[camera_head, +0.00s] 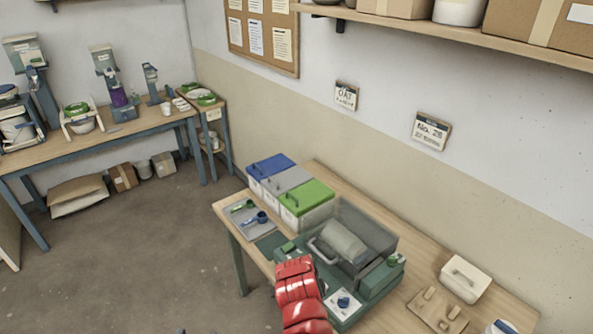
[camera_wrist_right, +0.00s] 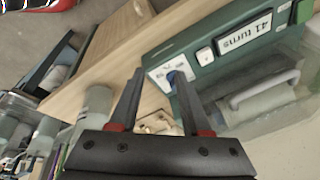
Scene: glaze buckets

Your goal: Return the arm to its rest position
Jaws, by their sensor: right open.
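My right gripper (camera_wrist_right: 156,73) shows in the right wrist view with its two dark fingers apart and nothing held between them. A blue knob (camera_wrist_right: 174,77) on a white panel shows beyond the fingertips, partly behind one finger; I cannot tell whether they touch. In the head view my red right arm (camera_head: 300,295) reaches in from the bottom, in front of the green machine (camera_head: 379,281). The blue knob (camera_head: 343,302) shows just right of the arm. The right gripper itself is not clearly seen there. My left gripper is in neither view.
The machine has a clear cover over a grey drum (camera_head: 343,241). Blue, grey and green-lidded bins (camera_head: 306,206) stand behind it. A tray (camera_head: 247,221) with scoops lies left. A white lidded box (camera_head: 466,279) and a wooden board (camera_head: 437,311) stand right. Open floor (camera_head: 150,250) lies left.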

